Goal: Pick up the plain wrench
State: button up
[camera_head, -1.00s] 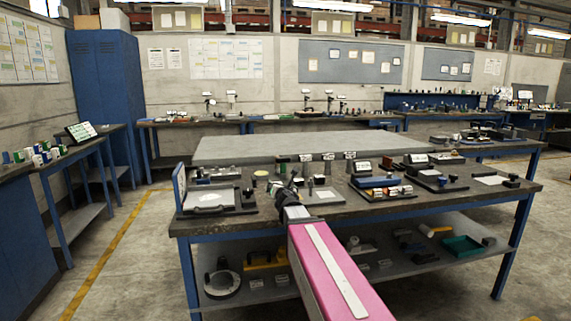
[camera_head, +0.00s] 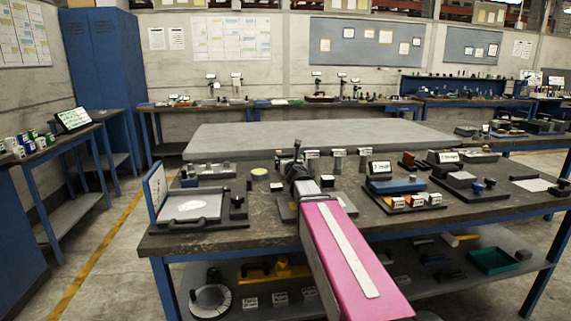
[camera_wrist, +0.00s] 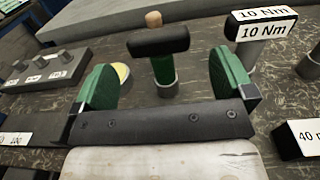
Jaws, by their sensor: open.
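The plain wrench (camera_wrist: 160,42) shows in the wrist view as an unlabelled T-handle with a black crossbar, a green shaft and a tan knob behind its top. It stands upright in a round grey holder on the dark workbench. My gripper (camera_wrist: 163,68) is open, with a green-padded finger to the left and right of the shaft as seen from the wrist. Whether the fingers reach around it or stop short is unclear. In the head view my gripper (camera_head: 299,178) is over the bench, and my arm hides much of that spot.
A similar tool labelled 10 Nm (camera_wrist: 260,28) stands close to the right, and a block labelled 40 (camera_wrist: 300,138) is nearer. A grey box with knobs (camera_wrist: 45,75) and a yellow-topped disc (camera_wrist: 121,72) are left. A raised grey slab (camera_head: 300,140) lies behind.

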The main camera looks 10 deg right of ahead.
aim_at(284, 154)
jog(key=w, duration=0.9)
jog(key=shift+a, duration=0.3)
jog(key=c, duration=1)
